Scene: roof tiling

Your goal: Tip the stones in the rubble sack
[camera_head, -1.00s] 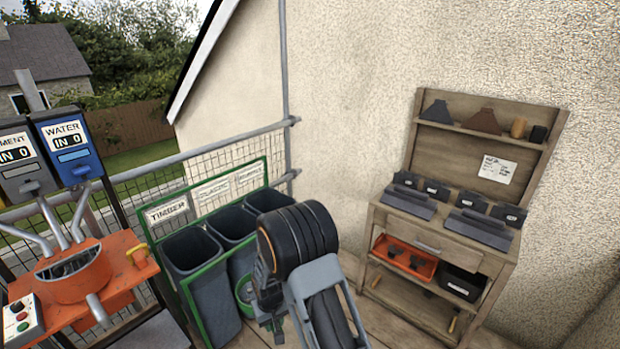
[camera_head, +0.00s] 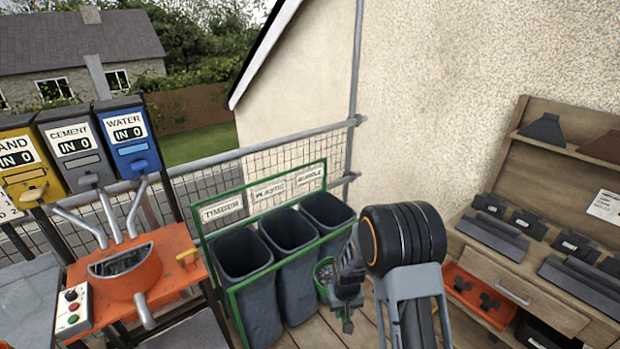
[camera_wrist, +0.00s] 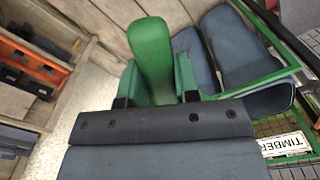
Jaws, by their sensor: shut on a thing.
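A green tub (camera_head: 323,290) with grey, stone-like bits (camera_head: 326,273) inside shows in the head view, beside my gripper (camera_head: 338,292). In the wrist view my gripper (camera_wrist: 156,98) is shut on the green tub (camera_wrist: 152,50), seen as a rounded green part between the fingers. The stones are hidden in the wrist view. The rubble sack (camera_head: 329,211) is the dark, open-topped container at the right of a row of three, under a sign (camera_head: 310,176) that seems to read RUBBLE. The tub is in front of and below the sack's rim, apart from it as far as I can tell.
The plastic sack (camera_head: 289,232) and timber sack (camera_head: 242,255) stand left in the same green frame (camera_head: 232,290). An orange mixer (camera_head: 132,262) with hoppers is at the left. A wooden bench (camera_head: 515,290) with dark tiles stands right. Plank floor (camera_head: 310,335) lies below.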

